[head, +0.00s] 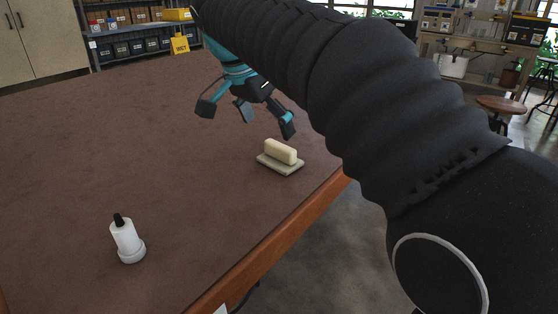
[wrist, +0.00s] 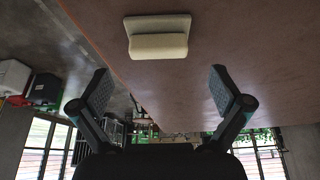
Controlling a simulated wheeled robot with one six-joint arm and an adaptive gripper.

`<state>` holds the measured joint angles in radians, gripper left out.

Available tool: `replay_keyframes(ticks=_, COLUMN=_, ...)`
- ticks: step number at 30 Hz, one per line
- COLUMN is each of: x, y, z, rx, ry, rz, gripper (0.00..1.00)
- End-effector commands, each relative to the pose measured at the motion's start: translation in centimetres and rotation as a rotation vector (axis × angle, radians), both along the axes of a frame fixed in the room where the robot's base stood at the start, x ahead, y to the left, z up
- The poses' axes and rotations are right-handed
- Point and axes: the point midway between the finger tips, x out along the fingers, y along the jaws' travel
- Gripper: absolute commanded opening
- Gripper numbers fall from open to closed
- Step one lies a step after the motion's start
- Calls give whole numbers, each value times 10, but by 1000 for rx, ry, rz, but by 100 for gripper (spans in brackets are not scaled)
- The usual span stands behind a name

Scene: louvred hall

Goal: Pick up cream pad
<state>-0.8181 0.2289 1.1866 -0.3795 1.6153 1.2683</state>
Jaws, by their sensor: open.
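The cream pad (head: 280,151) is a small rounded block resting on a thin pale grey-green slab (head: 279,166) near the table's right edge. In the wrist view the cream pad (wrist: 158,46) shows at the top centre, with the slab (wrist: 157,22) against it. My gripper (head: 246,120) is open and empty, above the table and to the left of the pad in the head view. In the wrist view its two fingers (wrist: 162,90) are spread wide, and the pad lies beyond them, apart from both.
A white bottle with a black tip (head: 126,240) stands on the brown table (head: 130,150) at the front left. The table's wooden edge (head: 270,240) runs close to the slab. Much of the tabletop is bare. Shelves with boxes (head: 135,40) stand beyond it.

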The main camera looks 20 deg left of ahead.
Motion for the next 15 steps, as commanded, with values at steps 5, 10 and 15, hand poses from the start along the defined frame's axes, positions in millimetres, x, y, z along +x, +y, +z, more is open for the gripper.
replay_keyframes(ticks=5, x=6, y=-4, z=-15, rx=0, ry=1, rz=0, gripper=100)
replay_keyframes(ticks=10, x=11, y=-7, z=-25, rx=0, ry=1, rz=-1, gripper=100)
replay_keyframes(ticks=15, x=23, y=-16, z=-46, rx=0, ry=2, rz=-2, gripper=100)
